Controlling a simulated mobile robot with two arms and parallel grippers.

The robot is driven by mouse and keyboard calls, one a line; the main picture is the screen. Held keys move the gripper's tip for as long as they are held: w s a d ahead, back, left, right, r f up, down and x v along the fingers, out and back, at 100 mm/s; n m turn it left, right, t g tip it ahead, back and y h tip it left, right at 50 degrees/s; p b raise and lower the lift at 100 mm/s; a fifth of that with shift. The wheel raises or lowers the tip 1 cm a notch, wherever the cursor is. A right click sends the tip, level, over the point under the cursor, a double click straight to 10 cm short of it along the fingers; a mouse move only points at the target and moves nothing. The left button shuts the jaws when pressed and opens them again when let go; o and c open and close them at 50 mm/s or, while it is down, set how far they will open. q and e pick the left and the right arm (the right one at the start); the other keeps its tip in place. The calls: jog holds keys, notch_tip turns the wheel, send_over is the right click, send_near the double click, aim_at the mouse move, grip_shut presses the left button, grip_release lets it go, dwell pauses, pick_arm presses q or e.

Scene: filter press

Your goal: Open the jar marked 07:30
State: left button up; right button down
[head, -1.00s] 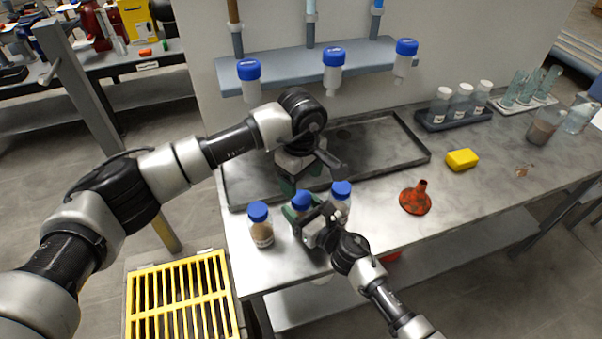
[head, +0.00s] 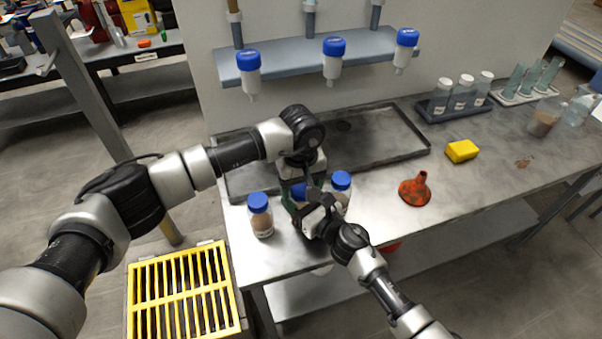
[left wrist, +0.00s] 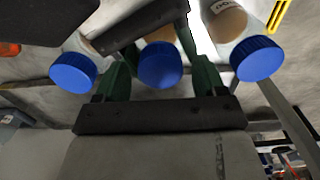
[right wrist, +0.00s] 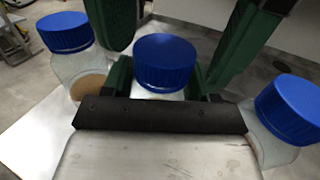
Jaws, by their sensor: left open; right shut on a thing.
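Three blue-capped jars stand at the front left of the steel bench: a left jar with brown contents (head: 260,221), a middle jar whose cap (right wrist: 165,60) shows in the right wrist view, and a right jar (head: 341,182). My right gripper (right wrist: 163,88) is shut on the middle jar, below its cap. My left gripper (left wrist: 160,82) is open above that jar, its green fingers on either side of the blue cap (left wrist: 160,62). The arms hide most of the middle jar in the head view. I cannot read the time marks on the labels.
An orange funnel (head: 415,189) and a yellow sponge (head: 462,151) lie to the right. A dark tray (head: 405,160) lies behind the jars. Capped bottles hang from a shelf (head: 290,59) above it. A rack of bottles (head: 460,105) stands at the back right.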

pick_arm(q)
jog(key=shift+f, duration=0.25)
jog(key=c, duration=1)
jog(key=n, duration=1)
jog(key=shift+r, duration=0.1)
jog(key=o, duration=1)
